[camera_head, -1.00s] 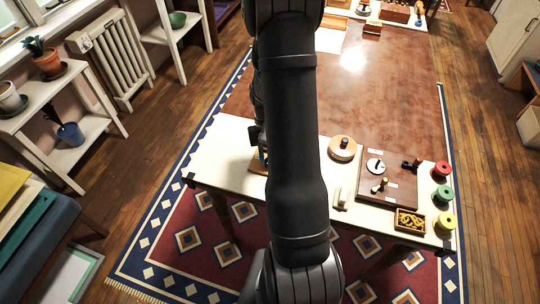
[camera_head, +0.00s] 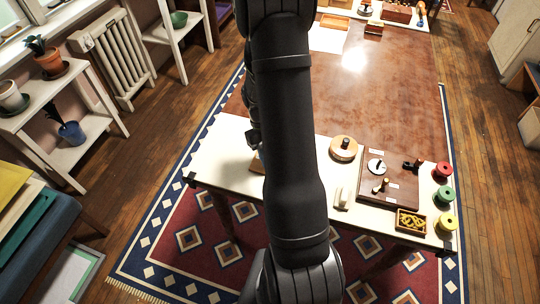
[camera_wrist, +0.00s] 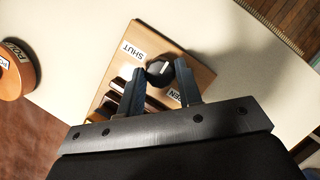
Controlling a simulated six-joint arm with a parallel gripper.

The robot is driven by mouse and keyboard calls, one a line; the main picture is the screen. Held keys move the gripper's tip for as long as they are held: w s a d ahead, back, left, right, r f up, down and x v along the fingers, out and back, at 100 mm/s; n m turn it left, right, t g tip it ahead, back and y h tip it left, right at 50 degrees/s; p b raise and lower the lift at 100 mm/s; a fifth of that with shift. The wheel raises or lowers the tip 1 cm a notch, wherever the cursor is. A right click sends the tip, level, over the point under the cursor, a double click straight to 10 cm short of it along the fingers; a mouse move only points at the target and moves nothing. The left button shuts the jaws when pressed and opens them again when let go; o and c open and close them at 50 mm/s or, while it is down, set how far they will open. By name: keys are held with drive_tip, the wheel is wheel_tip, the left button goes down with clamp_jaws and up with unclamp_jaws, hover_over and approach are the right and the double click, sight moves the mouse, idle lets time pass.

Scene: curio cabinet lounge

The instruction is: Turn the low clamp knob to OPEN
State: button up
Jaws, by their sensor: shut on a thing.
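The clamp knob (camera_wrist: 159,71) is a small dark round knob with a white line on its face. It sits on a light wooden board (camera_wrist: 192,62) with a SHUT label (camera_wrist: 132,50) on one side and an OPEN label (camera_wrist: 175,96), partly covered by a finger, on the other. My gripper (camera_wrist: 161,69) is shut on the knob, one finger on each side. The white line lies between the fingers; I cannot tell exactly which label it points to. In the head view my arm hides the knob and most of the board (camera_head: 257,164).
Dark and pale bars (camera_wrist: 122,95) lie on the board close to one finger. A round wooden piece with labels (camera_wrist: 15,75) stands apart on the cream tabletop (camera_wrist: 75,30). A brown board with knobs (camera_head: 402,192) and coloured spools (camera_head: 443,195) stand farther right.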

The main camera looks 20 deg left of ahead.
drive_tip(key=o, duration=1)
drive_tip(key=shift+r, duration=0.1)
drive_tip(key=v, duration=1.7)
drive_tip(key=shift+w+a+r, duration=0.1)
drive_tip(key=shift+w+a, duration=0.05)
drive_tip(key=shift+w, duration=0.05)
drive_tip(key=x, duration=1.7)
drive_tip(key=shift+s+f, duration=0.2)
drive_tip(key=shift+r, duration=0.15)
